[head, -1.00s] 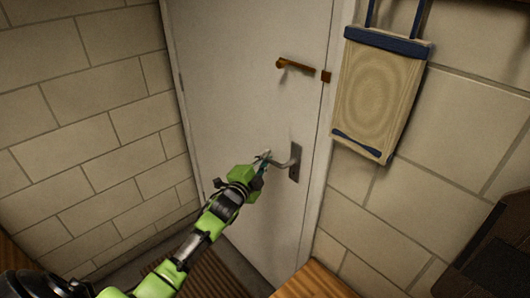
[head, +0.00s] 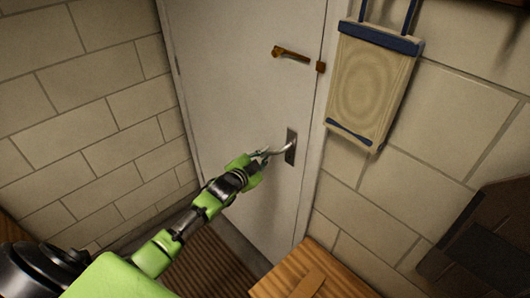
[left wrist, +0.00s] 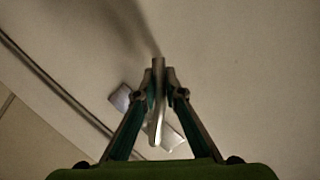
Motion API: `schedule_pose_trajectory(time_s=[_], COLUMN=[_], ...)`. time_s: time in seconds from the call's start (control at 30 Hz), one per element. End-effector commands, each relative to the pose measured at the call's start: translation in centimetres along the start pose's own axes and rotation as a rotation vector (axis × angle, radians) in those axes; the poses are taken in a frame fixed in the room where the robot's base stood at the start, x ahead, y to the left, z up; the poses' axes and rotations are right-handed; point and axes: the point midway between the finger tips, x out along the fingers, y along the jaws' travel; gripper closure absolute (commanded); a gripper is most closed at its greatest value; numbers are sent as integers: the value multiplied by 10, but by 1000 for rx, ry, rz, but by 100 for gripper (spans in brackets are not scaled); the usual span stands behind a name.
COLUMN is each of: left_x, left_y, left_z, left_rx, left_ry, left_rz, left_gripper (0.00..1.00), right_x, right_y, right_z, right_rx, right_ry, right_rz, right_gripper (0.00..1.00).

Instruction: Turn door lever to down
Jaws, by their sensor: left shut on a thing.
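The door lever (head: 281,150) is a silver bar on a dark plate (head: 291,147), low on the right side of the white door (head: 235,85). It reaches left from the plate and looks tilted slightly down at its free end. My left gripper (head: 264,156) is shut on the lever near that end. In the left wrist view the lever (left wrist: 157,105) stands between the two fingertips (left wrist: 169,82), with part of the plate (left wrist: 122,97) behind them. The fingers partly hide the lever's end in the head view. My right gripper is not in view.
A brown latch bar (head: 290,54) is on the door above the lever, by a small block (head: 320,67). A wooden board with blue trim (head: 370,85) hangs on the right wall. A wooden surface (head: 310,272) is below. A ribbed mat (head: 205,265) lies on the floor.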

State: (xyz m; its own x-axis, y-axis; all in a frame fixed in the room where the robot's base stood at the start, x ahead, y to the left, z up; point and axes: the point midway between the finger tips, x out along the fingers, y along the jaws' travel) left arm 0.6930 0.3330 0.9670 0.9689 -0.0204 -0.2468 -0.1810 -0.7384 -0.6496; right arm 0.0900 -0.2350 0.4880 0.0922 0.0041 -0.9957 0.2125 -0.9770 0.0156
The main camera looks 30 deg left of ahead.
Motion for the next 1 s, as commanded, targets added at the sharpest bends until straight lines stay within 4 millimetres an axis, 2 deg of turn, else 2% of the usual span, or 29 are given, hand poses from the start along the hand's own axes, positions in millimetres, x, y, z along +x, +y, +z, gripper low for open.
schedule_pose_trajectory(time_s=[0.3, 0.33, 0.37, 0.4, 0.77, 0.87, 1.0], left_x=[0, 0, 0, 0, -2, -9, -28], left_y=[4, 4, 4, 4, 2, 2, 3], left_z=[2, 2, 2, 2, 0, 1, 1], left_rx=[-8, -8, -7, -7, -4, -4, -3], left_ry=[-4, -4, -4, -3, -1, -2, -1], left_rz=[6, 6, 6, 6, 3, 3, 4], left_gripper=[100, 82, 75, 72, 72, 72, 72], right_x=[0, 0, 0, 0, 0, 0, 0], right_y=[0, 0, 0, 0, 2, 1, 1], right_z=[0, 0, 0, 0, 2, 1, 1], right_rx=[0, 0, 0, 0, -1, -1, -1], right_ry=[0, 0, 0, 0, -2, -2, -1], right_rz=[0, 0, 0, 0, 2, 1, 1], right_gripper=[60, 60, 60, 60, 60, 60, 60])
